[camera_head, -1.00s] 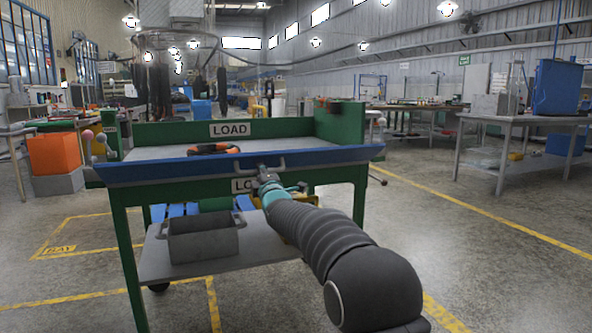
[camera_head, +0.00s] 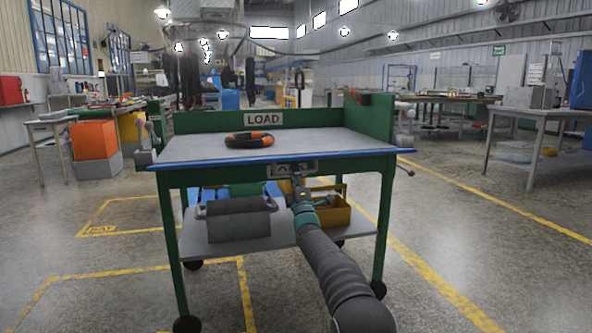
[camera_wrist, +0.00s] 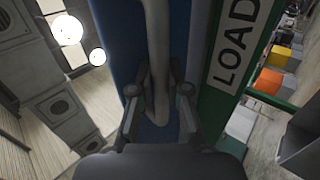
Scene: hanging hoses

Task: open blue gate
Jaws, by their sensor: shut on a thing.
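The blue gate (camera_head: 225,168) shows in the head view as a thin blue strip along the front edge of a green cart's grey table top (camera_head: 190,148). A grey bar handle (camera_head: 313,165) sits at the middle of its front. My gripper (camera_head: 297,180) is shut on this handle from the front. In the wrist view, the two fingers of my gripper (camera_wrist: 159,90) stand on either side of the grey handle (camera_wrist: 157,45), with the blue gate (camera_wrist: 115,45) behind it. The contact faces are partly hidden.
A black and orange hose coil (camera_head: 254,138) lies on the table top, before a LOAD sign (camera_head: 263,119). Below are a grey bin (camera_head: 238,222) and a yellow toolbox (camera_head: 338,215). An orange box (camera_head: 93,139) stands left. Floor is clear on both sides of the cart.

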